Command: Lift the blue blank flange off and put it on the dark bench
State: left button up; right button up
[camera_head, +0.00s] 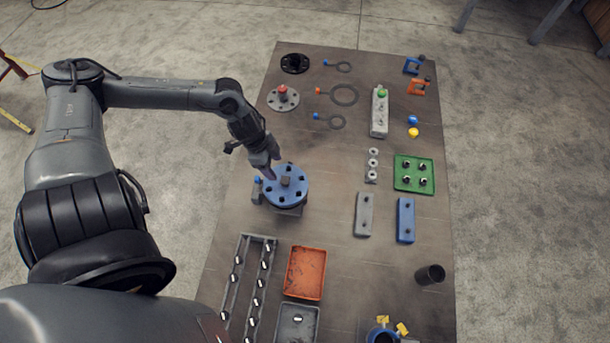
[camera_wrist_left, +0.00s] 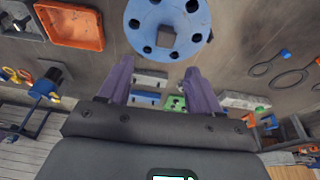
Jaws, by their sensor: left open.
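The blue blank flange (camera_head: 288,190) is a round disc with a ring of dark bolt holes and a square grey block (camera_head: 285,181) at its centre. It rests on top of a grey pipe fitting (camera_head: 286,210) on the dark bench (camera_head: 330,150). My left gripper (camera_head: 272,170) is beside the flange's far left edge in the head view. In the left wrist view its two purple fingers (camera_wrist_left: 159,85) are spread with nothing between them, and the flange (camera_wrist_left: 180,45) lies beyond their tips, partly cut off by the top edge. My right gripper is not in view.
An orange tray (camera_head: 292,283), a grey tray (camera_head: 310,318) and a rail rack (camera_head: 233,290) lie nearer. To the right are a grey block (camera_head: 363,224), a blue block (camera_head: 401,227) and a green tray (camera_head: 430,163). Gaskets and flanges lie at the far end. Bare bench shows around (camera_head: 345,265).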

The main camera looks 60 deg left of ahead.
pick_arm(q)
jog(key=b, duration=0.2)
send_over(285, 180)
jog(key=s+a, duration=0.1)
jog(key=f, duration=0.4)
jog(key=shift+s+a+f, duration=0.1)
jog(key=shift+s+f, duration=0.1)
jog(key=shift+f, duration=0.2)
jog(key=shift+p+x, duration=0.4)
jog(key=shift+x, duration=2.35)
jog(key=shift+a+r, duration=0.1)
grip_shut()
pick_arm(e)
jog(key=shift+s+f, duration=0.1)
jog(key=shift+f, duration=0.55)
